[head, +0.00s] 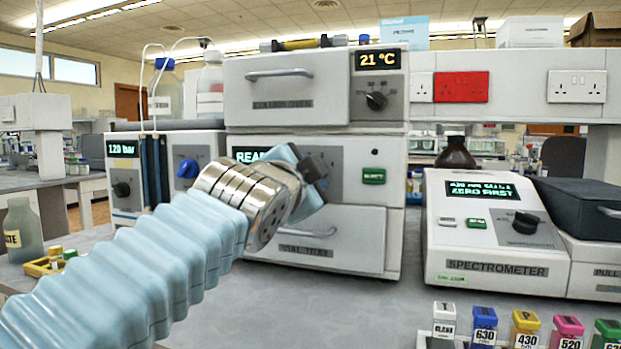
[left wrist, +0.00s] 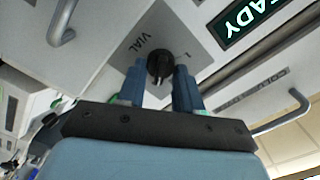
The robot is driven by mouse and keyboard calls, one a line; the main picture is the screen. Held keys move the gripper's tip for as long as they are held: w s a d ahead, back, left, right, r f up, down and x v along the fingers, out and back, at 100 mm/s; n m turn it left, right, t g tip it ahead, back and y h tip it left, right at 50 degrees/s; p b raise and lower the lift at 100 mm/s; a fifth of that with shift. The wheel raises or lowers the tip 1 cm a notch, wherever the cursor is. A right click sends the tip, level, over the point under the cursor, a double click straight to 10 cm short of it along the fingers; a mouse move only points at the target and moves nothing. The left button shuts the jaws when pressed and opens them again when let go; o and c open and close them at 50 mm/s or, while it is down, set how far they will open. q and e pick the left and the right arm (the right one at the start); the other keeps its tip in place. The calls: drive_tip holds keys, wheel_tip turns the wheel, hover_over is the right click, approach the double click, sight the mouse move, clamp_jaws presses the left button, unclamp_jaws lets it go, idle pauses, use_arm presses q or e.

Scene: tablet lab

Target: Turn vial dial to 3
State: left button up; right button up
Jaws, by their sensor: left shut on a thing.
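The black vial dial (left wrist: 160,66) sits on a grey panel labelled VIAL in the left wrist view, with a "1" mark beside it. My left gripper (left wrist: 159,82) has its two blue fingers on either side of the dial and is shut on it. In the head view my left gripper (head: 312,172) reaches the grey panel of the middle instrument (head: 395,225) and hides the dial. The number the dial points to cannot be read. My right gripper is in neither view.
The instrument has a partly covered READY display (head: 247,155), a green button (head: 374,176) and a vial tray drawer (head: 345,245) below. The column oven (head: 290,100) is above it. The bench in front is clear.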

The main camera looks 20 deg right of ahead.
use_arm(q)
drive_tip(key=n+b, duration=0.1)
drive_tip(key=n, duration=0.1)
drive_tip(key=shift+f+n+b, duration=0.1)
drive_tip(key=shift+n+b, duration=1.05)
drive_tip(key=shift+n, duration=1.25)
drive_tip(key=o, duration=1)
drive_tip(key=shift+a+r, duration=0.1)
drive_tip(key=shift+r, duration=0.1)
